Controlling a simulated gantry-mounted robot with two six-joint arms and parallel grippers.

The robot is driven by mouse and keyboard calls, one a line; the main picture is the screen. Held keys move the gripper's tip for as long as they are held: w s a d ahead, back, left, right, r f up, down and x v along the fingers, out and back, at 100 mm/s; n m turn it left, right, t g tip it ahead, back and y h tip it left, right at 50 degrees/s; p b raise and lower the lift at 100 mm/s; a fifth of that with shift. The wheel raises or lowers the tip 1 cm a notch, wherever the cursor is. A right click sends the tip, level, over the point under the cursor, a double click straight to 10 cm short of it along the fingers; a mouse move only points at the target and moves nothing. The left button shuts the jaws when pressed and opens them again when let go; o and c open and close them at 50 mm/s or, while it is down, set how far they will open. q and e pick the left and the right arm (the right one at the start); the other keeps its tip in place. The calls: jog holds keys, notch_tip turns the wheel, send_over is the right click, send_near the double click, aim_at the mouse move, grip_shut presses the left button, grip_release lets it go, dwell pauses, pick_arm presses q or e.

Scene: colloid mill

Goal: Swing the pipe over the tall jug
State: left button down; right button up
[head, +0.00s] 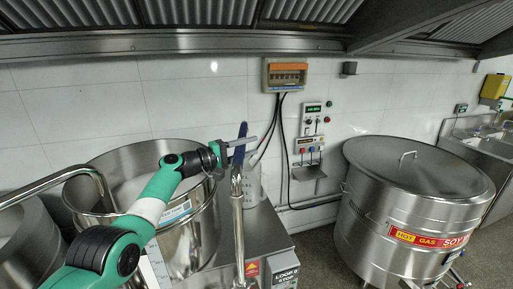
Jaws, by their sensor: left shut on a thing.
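A steel pipe (238,218) stands up in the middle of the head view, with a blue handle (242,131) at its top. My left gripper (246,142) is shut on the blue handle. A pale, translucent tall jug (253,184) stands just behind the pipe, on the steel top to its right. The pipe and my gripper partly cover the jug. From this angle I cannot tell whether the pipe's outlet is over the jug. My right gripper is not in view.
A large open steel pot (205,232) stands left of the pipe, under my left arm. A bent steel tube (55,180) reaches over it from the left. A lidded steel kettle (395,220) stands right. Wall boxes and cables (284,75) are behind.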

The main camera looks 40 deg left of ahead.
pick_arm(q)
jog(key=shift+d+f, duration=0.1)
jog(key=shift+d, duration=0.05)
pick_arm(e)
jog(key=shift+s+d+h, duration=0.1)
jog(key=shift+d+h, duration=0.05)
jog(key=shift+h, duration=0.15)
pick_arm(q)
jog(key=shift+c, duration=2.3)
grip_release()
jog(key=shift+w, duration=0.1)
